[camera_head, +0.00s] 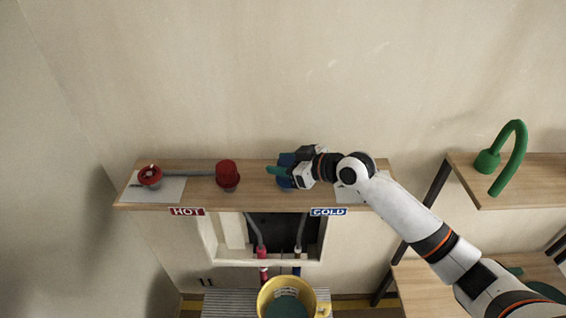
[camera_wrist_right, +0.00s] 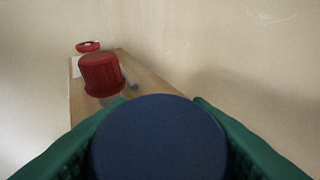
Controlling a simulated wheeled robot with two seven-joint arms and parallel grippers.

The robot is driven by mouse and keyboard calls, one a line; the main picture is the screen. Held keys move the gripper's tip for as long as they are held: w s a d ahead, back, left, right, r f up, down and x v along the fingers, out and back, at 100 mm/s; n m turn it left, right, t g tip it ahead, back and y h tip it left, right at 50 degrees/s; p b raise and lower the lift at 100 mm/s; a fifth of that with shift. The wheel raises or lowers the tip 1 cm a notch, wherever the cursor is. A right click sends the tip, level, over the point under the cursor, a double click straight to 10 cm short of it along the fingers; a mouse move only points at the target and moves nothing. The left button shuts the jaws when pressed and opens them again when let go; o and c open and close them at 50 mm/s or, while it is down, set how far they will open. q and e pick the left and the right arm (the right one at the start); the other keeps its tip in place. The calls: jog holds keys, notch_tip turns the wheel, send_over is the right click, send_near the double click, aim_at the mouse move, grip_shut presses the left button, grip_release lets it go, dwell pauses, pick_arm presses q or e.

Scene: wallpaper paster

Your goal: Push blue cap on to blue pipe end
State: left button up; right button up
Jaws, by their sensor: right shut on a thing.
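The blue cap (camera_wrist_right: 158,140) fills the lower middle of the right wrist view, between the green fingers of my right gripper (camera_head: 281,172). That gripper is shut on the cap, just above the wooden shelf (camera_head: 258,196). In the head view only part of the blue cap (camera_head: 286,183) shows beside the fingers. My left gripper is not in view.
A red cap (camera_head: 228,174) and a red valve piece (camera_head: 150,176) sit on the shelf's left part. A yellow bucket (camera_head: 268,297) stands below the opening. A red pipe end (camera_head: 262,253) is left of the blue one. A green hooked object (camera_head: 514,150) is on the right shelf.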

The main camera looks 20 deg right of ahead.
jog(key=shift+f+b, duration=0.6)
jog(key=shift+f, duration=0.35)
jog(key=o, duration=1.1)
jog(key=shift+c, duration=0.2)
jog(key=b+v, duration=0.3)
jog(key=v, duration=0.8)
jog(key=shift+d+f, duration=0.1)
jog(key=shift+f, duration=0.05)
jog(key=shift+s+d+r, duration=0.25)
jog(key=shift+s+r, duration=0.1)
jog(key=shift+s, duration=0.05)
